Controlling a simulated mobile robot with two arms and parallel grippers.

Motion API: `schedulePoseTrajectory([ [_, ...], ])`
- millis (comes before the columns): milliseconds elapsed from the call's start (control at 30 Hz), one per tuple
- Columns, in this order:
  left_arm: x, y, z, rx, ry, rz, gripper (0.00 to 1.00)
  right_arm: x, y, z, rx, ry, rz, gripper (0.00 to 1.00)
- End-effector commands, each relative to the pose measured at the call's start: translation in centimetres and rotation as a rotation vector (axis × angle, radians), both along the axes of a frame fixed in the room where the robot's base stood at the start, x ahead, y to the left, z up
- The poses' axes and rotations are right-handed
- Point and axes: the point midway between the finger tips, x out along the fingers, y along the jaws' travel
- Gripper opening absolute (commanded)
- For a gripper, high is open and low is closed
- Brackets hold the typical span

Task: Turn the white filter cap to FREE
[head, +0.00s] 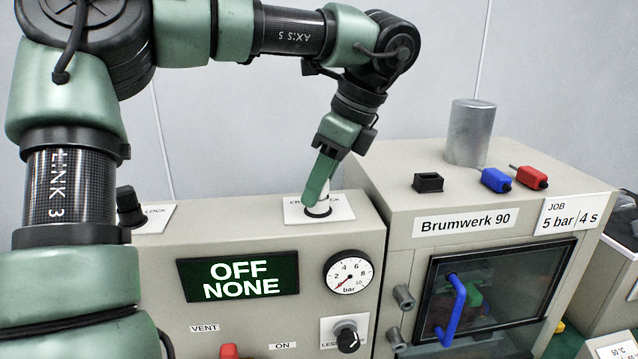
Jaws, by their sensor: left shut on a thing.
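The white filter cap (324,203) stands on top of the control box, in a black ring on a white label plate (339,210). The plate's lettering is mostly covered by my gripper. My left gripper (318,196) comes down from above, tilted, with its green fingers shut on the cap. The cap's pointer and its setting cannot be read. My right gripper is not in view.
The control box carries a black lock knob (129,207), a screen (238,277) reading OFF NONE, a gauge (348,272) and a lower knob (347,336). The Brumwerk 90 machine (408,190) stands close on the right, with blue (496,180) and red (531,177) parts and a metal cylinder (469,132) on top.

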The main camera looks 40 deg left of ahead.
Motion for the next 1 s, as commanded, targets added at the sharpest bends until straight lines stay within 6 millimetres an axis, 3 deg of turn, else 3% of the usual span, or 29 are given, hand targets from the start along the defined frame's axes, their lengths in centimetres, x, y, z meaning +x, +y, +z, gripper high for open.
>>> schedulePoseTrajectory([
  [1000, 0.0, 0.0, 2.6, 0.003, -0.003, -0.001, 0.00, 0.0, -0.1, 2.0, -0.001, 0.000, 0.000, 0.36],
])
